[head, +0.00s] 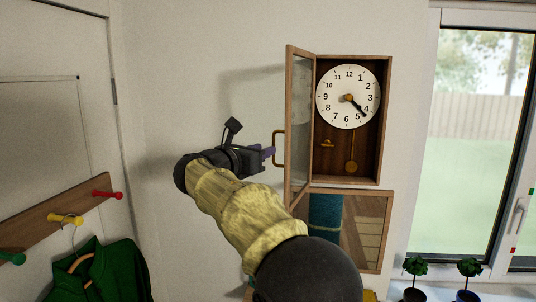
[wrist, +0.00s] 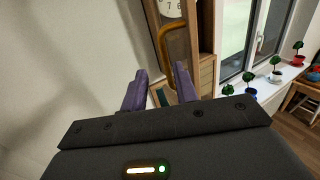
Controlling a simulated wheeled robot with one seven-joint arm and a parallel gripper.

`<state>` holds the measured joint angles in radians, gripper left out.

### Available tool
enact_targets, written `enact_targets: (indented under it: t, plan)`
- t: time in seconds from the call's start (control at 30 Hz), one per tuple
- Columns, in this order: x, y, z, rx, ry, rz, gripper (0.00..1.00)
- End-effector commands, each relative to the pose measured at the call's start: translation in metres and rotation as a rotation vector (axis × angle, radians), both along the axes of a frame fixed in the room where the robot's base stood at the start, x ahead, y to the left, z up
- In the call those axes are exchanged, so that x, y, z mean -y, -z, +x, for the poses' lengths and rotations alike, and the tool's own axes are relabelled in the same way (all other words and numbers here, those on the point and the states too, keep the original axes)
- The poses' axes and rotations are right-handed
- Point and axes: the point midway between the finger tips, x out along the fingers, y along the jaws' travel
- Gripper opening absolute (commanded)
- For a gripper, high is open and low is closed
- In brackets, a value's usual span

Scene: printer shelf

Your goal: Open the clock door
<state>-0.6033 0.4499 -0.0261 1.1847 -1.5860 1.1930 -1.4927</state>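The wall clock (head: 385,150) is a wooden case with a white dial (head: 347,97) and a pendulum. Its glazed door (head: 300,120) is hinged on the case's left side and stands swung out wide towards me. A curved brass-coloured handle (head: 277,148) sits on the door's outer face; it also shows in the wrist view (wrist: 165,45). My gripper (head: 268,152) is just left of the handle. In the wrist view its two purple fingers (wrist: 160,82) are apart with nothing between them, and the handle lies beyond the fingertips. Whether a finger touches the handle I cannot tell.
A coat rack (head: 50,215) with a green garment (head: 100,275) is at the left. A window (head: 470,150) and potted plants (head: 415,270) are at the right.

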Motion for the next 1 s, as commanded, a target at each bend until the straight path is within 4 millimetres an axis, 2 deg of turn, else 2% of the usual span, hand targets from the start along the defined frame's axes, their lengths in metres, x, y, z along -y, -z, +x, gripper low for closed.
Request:
enact_targets:
  t: [0.1, 0.6, 0.73, 1.0]
  plan:
    - [-0.016, 0.005, -0.021, 0.002, -0.004, 0.001, 0.30]
    - [-0.070, 0.002, -0.100, 0.003, 0.000, 0.001, 0.30]
    - [-0.076, 0.000, -0.110, 0.002, 0.003, 0.000, 0.30]
    - [-0.078, -0.001, -0.113, 0.002, 0.002, 0.000, 0.30]
